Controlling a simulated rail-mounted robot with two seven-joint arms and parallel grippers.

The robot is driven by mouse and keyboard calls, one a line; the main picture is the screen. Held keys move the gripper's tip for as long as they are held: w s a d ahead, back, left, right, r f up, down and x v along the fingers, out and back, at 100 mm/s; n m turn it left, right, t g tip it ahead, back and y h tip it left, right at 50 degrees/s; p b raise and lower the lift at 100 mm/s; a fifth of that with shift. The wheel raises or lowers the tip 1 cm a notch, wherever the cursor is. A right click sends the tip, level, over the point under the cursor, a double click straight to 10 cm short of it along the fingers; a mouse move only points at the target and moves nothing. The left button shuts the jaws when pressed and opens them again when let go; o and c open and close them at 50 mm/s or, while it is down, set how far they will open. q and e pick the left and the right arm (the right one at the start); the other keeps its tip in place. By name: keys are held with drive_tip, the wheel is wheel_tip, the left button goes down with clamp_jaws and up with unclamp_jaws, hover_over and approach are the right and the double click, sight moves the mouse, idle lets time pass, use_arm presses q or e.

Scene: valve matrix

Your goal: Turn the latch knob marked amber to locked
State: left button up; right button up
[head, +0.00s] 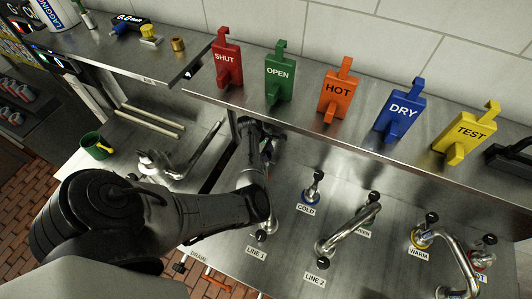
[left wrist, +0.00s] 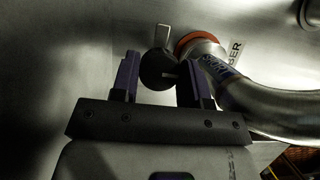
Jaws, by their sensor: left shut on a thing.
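In the left wrist view a dark round knob (left wrist: 155,72) with a short pale mark sits between the two fingers of my left gripper (left wrist: 160,78), which is shut on it. A pale metal tab (left wrist: 162,36) stands out just beyond the knob. Beside it are an orange ring (left wrist: 200,42) and a label (left wrist: 235,50) whose readable letters end in "BER". In the head view my left gripper (head: 266,140) is by the panel under the shelf, partly hidden by my arm, and the knob cannot be made out there. My right gripper is not in view.
A bent steel pipe (left wrist: 275,105) passes close to the right finger. In the head view a shelf edge (head: 330,130) with coloured tags such as the green OPEN tag (head: 280,76) is above. Capped COLD (head: 314,187) and WARM (head: 423,232) fittings stand to the right.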

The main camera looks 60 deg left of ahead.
use_arm(q)
drive_tip(key=shift+r+m+g+p, duration=0.15)
drive_tip(key=shift+m+g+p, duration=0.15)
drive_tip(key=shift+m+p, duration=0.25)
drive_tip(key=o, duration=0.6)
drive_tip(key=shift+o, duration=0.2)
drive_tip(key=shift+a+r, duration=0.15)
drive_tip(key=shift+r, duration=0.05)
drive_tip(key=v, duration=1.3)
drive_tip(key=shift+p, duration=0.4)
drive_tip(key=shift+s, duration=0.1)
